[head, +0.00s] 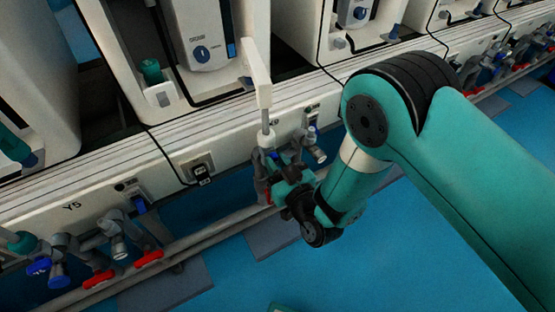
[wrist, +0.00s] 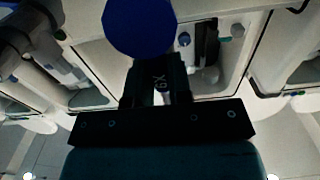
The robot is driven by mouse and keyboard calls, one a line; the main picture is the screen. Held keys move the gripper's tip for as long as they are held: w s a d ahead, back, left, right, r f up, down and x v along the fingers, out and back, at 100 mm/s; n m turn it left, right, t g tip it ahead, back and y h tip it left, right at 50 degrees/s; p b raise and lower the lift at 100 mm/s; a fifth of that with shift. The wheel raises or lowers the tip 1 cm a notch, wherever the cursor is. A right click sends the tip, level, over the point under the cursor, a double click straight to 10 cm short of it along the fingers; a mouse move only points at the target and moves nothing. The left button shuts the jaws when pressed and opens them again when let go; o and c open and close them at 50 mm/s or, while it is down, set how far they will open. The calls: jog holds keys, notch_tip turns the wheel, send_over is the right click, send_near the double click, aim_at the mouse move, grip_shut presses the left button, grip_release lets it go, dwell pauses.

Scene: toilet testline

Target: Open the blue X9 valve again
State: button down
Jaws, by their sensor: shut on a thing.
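The blue X9 valve shows in the wrist view as a large round blue handle (wrist: 139,24) at the top, right at the finger ends. My gripper (wrist: 158,80) is shut on the blue valve handle. The exact finger contact is hidden by the handle and the gripper body.
A grey pipe rail (head: 215,235) runs along the bench front. Another valve group at the left has a blue handle (head: 38,267) and red handles (head: 148,258). A white upright part (head: 258,75) stands above my gripper. The blue floor (head: 225,275) in front is open.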

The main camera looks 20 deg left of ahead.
jog(key=shift+s+a, duration=0.1)
dwell(0.4)
jog(key=c, duration=1.3)
grip_release()
